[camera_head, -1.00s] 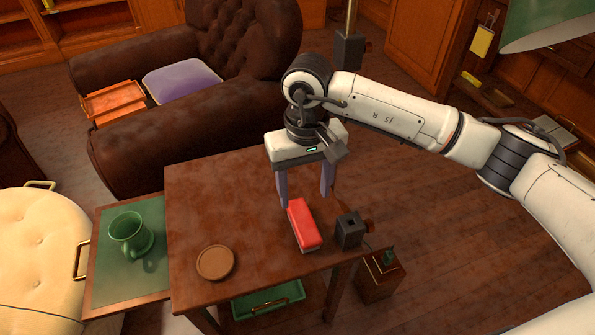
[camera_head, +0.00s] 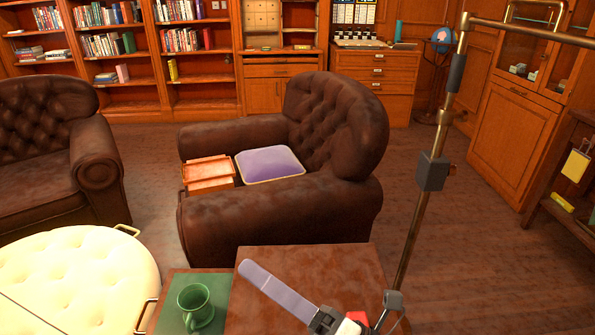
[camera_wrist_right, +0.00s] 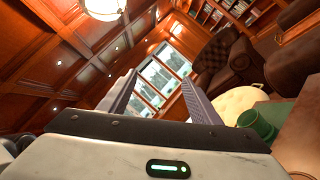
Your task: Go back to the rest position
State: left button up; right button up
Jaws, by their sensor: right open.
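My right gripper (camera_head: 262,283) is low in the head view, over the brown side table (camera_head: 345,265). One long grey-violet finger shows there, pointing up and left. In the right wrist view, both fingers of the right gripper (camera_wrist_right: 158,76) stand apart with nothing between them. A red block (camera_head: 357,317) shows partly at the bottom of the head view, beside the gripper, which hides part of it. My left gripper is not in view.
A green mug (camera_head: 196,305) stands on the green pull-out leaf (camera_head: 172,318) left of the table; the mug also shows in the wrist view (camera_wrist_right: 262,125). A lamp pole (camera_head: 424,210) rises at the right. A brown armchair (camera_head: 275,220) stands behind, a cream ottoman (camera_head: 75,280) at left.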

jog(key=d+f+m+t+h+p, duration=0.2)
jog(key=d+f+m+t+h, duration=0.3)
jog(key=d+f+m+h, duration=1.3)
jog(key=s+d+f+m+g+y, duration=0.1)
jog(key=s+d+f+m+g, duration=0.1)
jog(key=s+f+m+g, duration=0.4)
jog(key=s+f+m+p, duration=0.1)
jog(key=s+f+m, duration=0.3)
jog(key=m, duration=0.5)
jog(key=shift+s+d+y, duration=0.2)
jog(key=shift+s+y, duration=0.1)
jog(key=shift+s, duration=0.9)
